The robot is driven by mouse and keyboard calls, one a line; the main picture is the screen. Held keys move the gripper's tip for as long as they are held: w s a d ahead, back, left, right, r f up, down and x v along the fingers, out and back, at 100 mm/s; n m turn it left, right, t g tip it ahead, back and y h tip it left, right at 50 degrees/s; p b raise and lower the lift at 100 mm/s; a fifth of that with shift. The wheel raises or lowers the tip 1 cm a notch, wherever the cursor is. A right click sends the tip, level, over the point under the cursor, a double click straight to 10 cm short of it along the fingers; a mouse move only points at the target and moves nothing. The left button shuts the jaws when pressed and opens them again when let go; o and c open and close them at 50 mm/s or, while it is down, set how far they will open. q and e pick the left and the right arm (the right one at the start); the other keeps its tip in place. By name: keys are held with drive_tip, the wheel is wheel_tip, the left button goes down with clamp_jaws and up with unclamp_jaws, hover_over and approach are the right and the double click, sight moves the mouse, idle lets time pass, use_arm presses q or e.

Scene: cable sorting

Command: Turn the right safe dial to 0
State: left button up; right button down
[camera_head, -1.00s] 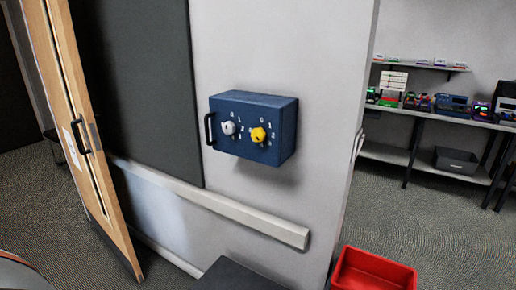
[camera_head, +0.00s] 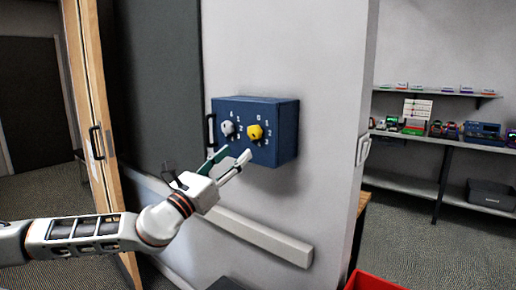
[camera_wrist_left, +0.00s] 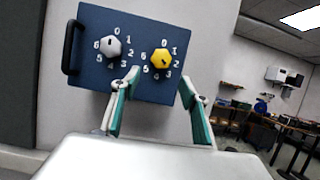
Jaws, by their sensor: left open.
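A blue safe (camera_head: 284,130) is fixed to the grey wall, with a dark handle on its left edge. Its right dial (camera_head: 255,132) is yellow with numbers around it; it also shows in the left wrist view (camera_wrist_left: 161,60). The left dial (camera_head: 227,128) is grey-white. In the left wrist view the yellow dial's dark mark seems to point to the lower right; I cannot read its exact number. My left gripper (camera_head: 233,157) is open and empty, just below and in front of the dials. In the wrist view its fingers (camera_wrist_left: 159,82) straddle the space below the yellow dial, apart from it. My right gripper is not in view.
A pale rail (camera_head: 255,237) runs along the wall below the safe. A wooden door (camera_head: 88,110) stands at the left. A red bin (camera_head: 372,284) is at the bottom right. Shelves (camera_head: 440,142) with small items stand behind at the right.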

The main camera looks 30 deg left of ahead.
sight(252, 135)
use_arm(q)
drive_tip(key=x, duration=0.3)
drive_tip(key=r+x, duration=0.1)
drive_tip(key=x, duration=0.2)
drive_tip(key=shift+s+p, duration=0.2)
drive_tip(key=shift+p, duration=0.2)
drive_tip(key=shift+x, duration=0.95)
drive_tip(key=shift+w+f, duration=0.1)
drive_tip(key=shift+f, duration=0.1)
drive_tip(key=c, duration=1.1)
